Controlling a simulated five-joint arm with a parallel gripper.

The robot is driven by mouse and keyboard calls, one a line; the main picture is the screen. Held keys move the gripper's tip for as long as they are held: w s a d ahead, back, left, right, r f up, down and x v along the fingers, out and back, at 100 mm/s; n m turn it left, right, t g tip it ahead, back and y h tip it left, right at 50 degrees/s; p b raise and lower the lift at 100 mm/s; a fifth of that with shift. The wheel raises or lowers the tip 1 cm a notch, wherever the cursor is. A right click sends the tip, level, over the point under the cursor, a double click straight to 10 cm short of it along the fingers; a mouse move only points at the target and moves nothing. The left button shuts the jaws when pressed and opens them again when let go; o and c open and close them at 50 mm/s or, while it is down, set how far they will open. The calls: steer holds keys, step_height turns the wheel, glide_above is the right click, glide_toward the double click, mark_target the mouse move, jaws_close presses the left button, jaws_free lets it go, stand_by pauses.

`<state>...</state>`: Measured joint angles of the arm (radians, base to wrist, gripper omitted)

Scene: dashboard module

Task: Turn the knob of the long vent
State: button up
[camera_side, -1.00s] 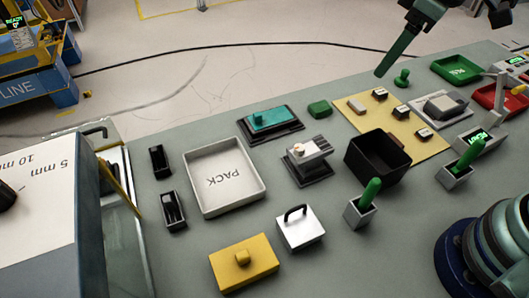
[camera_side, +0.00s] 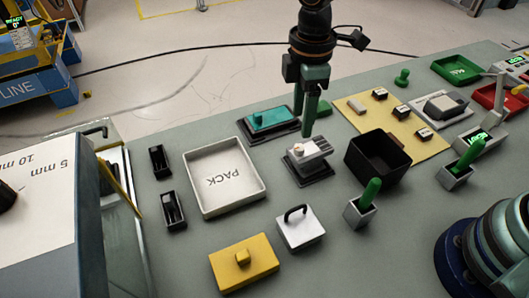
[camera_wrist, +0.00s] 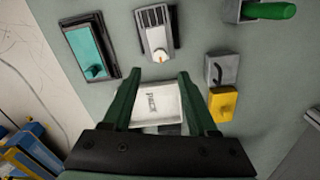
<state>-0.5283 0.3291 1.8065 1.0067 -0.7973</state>
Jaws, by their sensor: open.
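The slatted grey vent (camera_side: 314,148) stands on a dark base in the middle of the table. Its small pale knob (camera_side: 298,149) is on the left end in the side view. In the wrist view the vent (camera_wrist: 156,33) is ahead of the fingertips, with the knob (camera_wrist: 159,56) at its near end, white and orange. My gripper (camera_side: 304,126) points down, open and empty, above and behind the vent in the side view. In the wrist view my gripper (camera_wrist: 157,78) has its fingers wide apart, with the knob beyond the gap. I see no contact with the knob.
A teal-topped unit (camera_side: 270,119) stands left of the vent. The white PACK tray (camera_side: 190,163) is further left, and a black bin (camera_side: 351,165) stands to the right. A white block with a handle (camera_side: 302,235) and a yellow block (camera_side: 262,265) are in front.

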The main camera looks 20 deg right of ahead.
mark_target(299, 147)
step_height(299, 147, down, 8)
steer(key=shift+r, duration=0.15)
stand_by(0.3)
jaws_close()
